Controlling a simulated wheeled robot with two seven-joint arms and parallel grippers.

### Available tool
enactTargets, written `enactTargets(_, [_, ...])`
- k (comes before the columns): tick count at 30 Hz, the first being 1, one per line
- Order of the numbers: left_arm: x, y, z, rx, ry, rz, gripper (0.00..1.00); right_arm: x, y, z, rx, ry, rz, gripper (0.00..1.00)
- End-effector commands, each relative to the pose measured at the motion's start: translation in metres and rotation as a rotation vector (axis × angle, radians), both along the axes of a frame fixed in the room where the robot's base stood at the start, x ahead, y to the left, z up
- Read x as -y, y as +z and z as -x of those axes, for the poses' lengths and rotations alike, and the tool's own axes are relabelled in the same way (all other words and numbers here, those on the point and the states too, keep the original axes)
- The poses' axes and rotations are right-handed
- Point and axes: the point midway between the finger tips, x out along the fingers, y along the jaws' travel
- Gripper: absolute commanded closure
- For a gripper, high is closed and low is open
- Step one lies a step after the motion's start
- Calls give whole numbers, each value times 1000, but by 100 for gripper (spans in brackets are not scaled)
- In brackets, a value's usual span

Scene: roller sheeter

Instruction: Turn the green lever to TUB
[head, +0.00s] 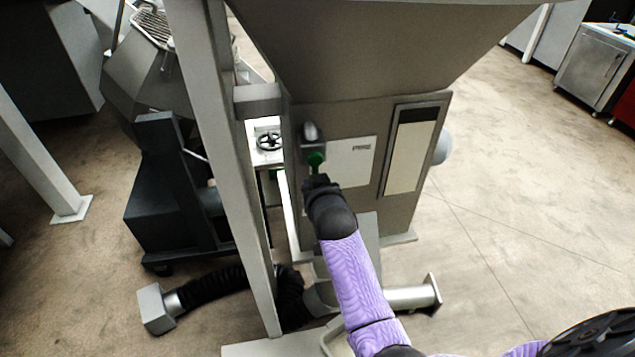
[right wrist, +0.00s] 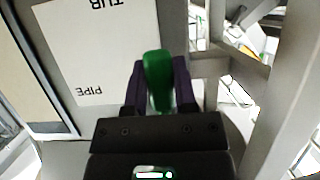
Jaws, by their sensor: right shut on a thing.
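The green lever (head: 316,160) is on the front of the grey machine in the head view, below a rounded metal fitting. My right gripper (head: 316,180) reaches up to it from below and is shut on it. In the right wrist view the green lever (right wrist: 158,75) stands between the two dark fingers of my right gripper (right wrist: 160,88). A white label plate (right wrist: 100,45) beside it carries the words TUB and PIPE, upside down in this view. In the head view the label plate (head: 352,162) is right of the lever. My left gripper is not in view.
A grey upright post (head: 222,150) stands close left of the lever. A black handwheel (head: 269,141) shows behind it. A black corrugated hose (head: 215,287) and a metal pipe (head: 408,297) lie low in front. Open floor (head: 500,230) is at the right.

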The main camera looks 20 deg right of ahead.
Motion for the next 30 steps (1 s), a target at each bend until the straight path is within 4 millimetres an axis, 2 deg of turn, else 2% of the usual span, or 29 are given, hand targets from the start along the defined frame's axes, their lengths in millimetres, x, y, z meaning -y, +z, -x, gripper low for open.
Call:
enactTargets(12, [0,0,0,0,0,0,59,-2,0,0,2,1,-14,100])
enactTargets(13, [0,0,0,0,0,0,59,-2,0,0,2,1,-13,62])
enactTargets(17, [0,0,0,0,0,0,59,-1,0,0,3,0,-12,34])
enactTargets(18, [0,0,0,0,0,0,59,-1,0,0,3,1,-11,31])
enactTargets(26, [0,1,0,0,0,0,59,-1,0,0,2,0,-10,31])
enactTargets(30, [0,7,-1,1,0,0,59,0,6,-1,2,2,-9,31])
